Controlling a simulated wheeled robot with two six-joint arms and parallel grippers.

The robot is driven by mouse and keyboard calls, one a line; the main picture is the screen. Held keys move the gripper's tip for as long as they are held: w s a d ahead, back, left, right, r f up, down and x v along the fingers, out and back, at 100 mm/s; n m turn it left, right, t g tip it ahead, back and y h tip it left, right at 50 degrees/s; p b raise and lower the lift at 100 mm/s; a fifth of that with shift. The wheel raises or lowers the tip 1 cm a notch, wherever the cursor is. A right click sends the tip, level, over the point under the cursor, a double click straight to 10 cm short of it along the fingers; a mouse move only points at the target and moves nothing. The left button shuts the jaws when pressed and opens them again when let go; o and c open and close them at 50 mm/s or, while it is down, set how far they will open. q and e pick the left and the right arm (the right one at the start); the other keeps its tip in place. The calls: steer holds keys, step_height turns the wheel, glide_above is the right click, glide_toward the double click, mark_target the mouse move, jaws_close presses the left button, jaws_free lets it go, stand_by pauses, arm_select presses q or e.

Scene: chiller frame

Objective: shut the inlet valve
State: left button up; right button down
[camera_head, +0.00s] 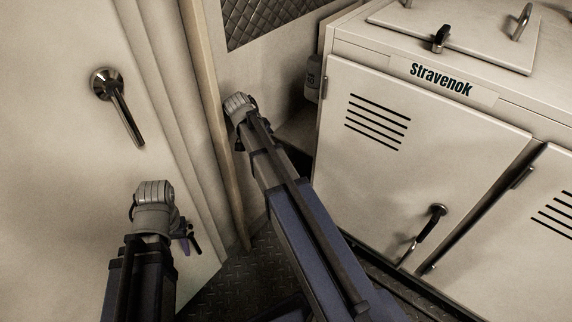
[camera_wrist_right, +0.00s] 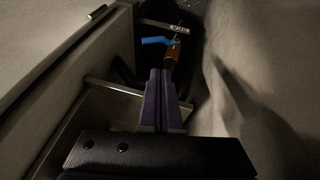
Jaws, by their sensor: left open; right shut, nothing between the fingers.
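In the right wrist view, a valve with a blue lever handle (camera_wrist_right: 157,41) sits on a copper-coloured pipe (camera_wrist_right: 171,64) deep in a dark narrow gap. The lever lies crosswise to the pipe in this picture. My right gripper (camera_wrist_right: 160,73) has its purple fingers together and empty, pointing at the valve from just below; I cannot tell whether they touch it. In the head view my right arm reaches into the gap beside the cabinet, and the valve is hidden. My left gripper (camera_head: 188,241) hangs open and empty in front of the door, its fingers partly hidden by the wrist.
The cream Stravenok cabinet (camera_head: 400,160) bounds the gap on the right. A cream door (camera_head: 60,190) with a lever handle (camera_head: 120,105) stands at left.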

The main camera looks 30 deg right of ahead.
steer(key=s+b+x, duration=0.1)
steer(key=b+x, duration=1.1)
steer(key=x, duration=0.1)
steer(key=shift+s+d+f, duration=0.15)
steer(key=shift+s+d, duration=0.05)
steer(key=shift+s, duration=0.1)
steer(key=shift+s, duration=0.1)
